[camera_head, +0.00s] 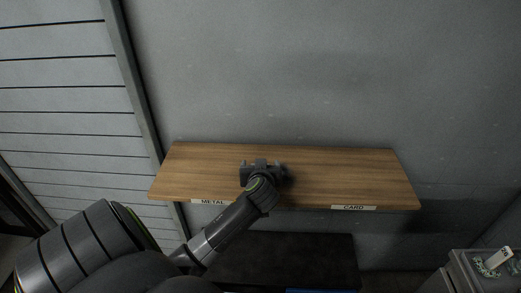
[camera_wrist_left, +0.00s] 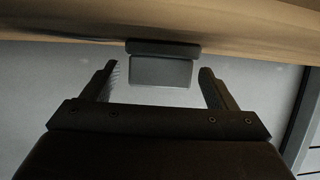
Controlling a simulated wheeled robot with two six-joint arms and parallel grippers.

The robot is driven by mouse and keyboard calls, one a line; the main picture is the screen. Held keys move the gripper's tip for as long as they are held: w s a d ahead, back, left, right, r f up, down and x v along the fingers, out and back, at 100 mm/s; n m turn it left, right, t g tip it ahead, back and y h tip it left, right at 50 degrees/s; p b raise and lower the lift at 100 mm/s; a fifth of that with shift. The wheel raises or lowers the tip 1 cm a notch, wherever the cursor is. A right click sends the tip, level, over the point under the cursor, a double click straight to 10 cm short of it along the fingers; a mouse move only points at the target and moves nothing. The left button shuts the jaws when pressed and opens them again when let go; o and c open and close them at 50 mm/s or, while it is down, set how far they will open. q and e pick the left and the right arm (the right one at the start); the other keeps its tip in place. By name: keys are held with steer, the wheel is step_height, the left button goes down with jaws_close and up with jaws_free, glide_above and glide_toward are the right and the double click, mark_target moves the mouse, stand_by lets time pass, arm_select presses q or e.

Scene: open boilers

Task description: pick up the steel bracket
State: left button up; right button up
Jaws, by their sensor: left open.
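The steel bracket (camera_wrist_left: 160,71) is a grey L-shaped piece with two flat plates. In the left wrist view it sits against the wooden shelf (camera_head: 340,175), centred between my left fingers. My left gripper (camera_wrist_left: 159,74) is open, with one finger on each side of the bracket and a visible gap on both sides. In the head view my left gripper (camera_head: 262,166) is over the middle of the shelf, and the gripper and wrist mostly hide the bracket. My right gripper is not in view.
The shelf's front edge carries a METAL label (camera_head: 210,202) at left and a CARD label (camera_head: 353,207) at right. A grey wall (camera_head: 300,70) stands behind. Both shelf ends look bare. A dark surface (camera_head: 300,255) lies below; a grey unit with small items (camera_head: 485,268) stands lower right.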

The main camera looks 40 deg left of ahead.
arm_select(q)
steer(key=shift+x, duration=1.1)
steer(key=shift+c, duration=0.3)
steer(key=c, duration=1)
steer(key=shift+c, duration=0.2)
step_height(320, 180, up, 10)
steer(key=b, duration=0.1)
steer(key=shift+d, duration=0.15)
